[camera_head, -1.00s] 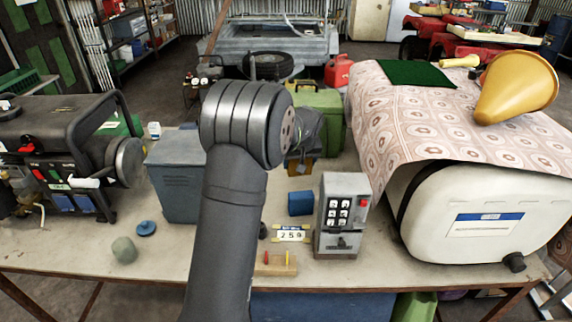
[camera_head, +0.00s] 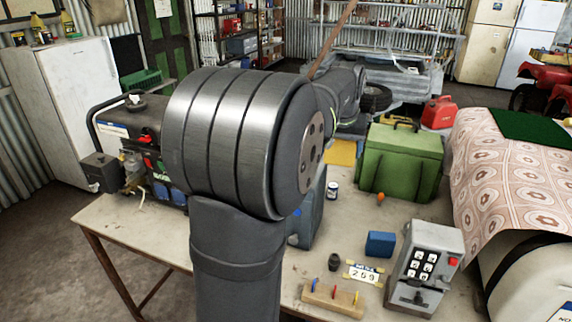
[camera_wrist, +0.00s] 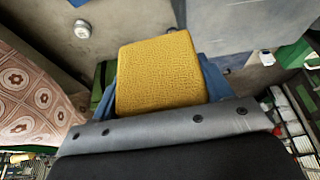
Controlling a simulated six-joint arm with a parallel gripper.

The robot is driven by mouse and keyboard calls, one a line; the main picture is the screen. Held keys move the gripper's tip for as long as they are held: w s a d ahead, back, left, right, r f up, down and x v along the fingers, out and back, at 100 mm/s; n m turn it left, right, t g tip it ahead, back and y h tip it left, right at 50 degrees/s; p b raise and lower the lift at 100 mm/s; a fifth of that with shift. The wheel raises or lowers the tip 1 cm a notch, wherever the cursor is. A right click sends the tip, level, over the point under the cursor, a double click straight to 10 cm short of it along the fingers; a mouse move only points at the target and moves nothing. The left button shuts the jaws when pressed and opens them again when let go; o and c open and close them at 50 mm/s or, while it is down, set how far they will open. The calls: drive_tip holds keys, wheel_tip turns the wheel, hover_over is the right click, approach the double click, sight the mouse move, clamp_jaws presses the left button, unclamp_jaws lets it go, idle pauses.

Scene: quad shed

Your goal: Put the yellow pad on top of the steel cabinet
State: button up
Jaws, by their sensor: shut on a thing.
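The yellow pad (camera_wrist: 160,72) is a textured block held between the blue fingers of my gripper (camera_wrist: 161,88) in the wrist view. Part of it also shows in the head view (camera_head: 342,152), just behind the cabinet and left of the green box. The steel cabinet (camera_head: 314,212) is blue-grey and stands on the table, mostly hidden behind my arm. In the wrist view, a large grey-blue surface beyond the pad, at the upper right, appears to be the cabinet (camera_wrist: 235,22). The fingers are hidden in the head view.
A small can (camera_head: 333,190) stands right of the cabinet, with a green box (camera_head: 400,165) behind it. A blue block (camera_head: 380,244), keypad box (camera_head: 423,267) and wooden peg board (camera_head: 333,298) occupy the front right. A generator (camera_head: 150,150) stands at the left.

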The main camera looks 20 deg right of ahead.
drive_tip(key=a+r, duration=0.6)
drive_tip(key=a, duration=0.1)
drive_tip(key=shift+m, duration=0.4)
drive_tip(key=w+a+f, duration=0.2)
drive_tip(key=w, duration=0.1)
drive_tip(key=w+a+f, duration=0.2)
drive_tip(key=w, duration=0.1)
drive_tip(key=w+a+f, duration=0.2)
drive_tip(key=w, duration=0.1)
drive_tip(key=shift+w+f, duration=0.3)
drive_tip(key=shift+f, duration=2.05)
drive_tip(key=shift+f, duration=0.1)
drive_tip(key=o, duration=0.6)
drive_tip(key=shift+c, duration=0.2)
drive_tip(key=o, duration=0.4)
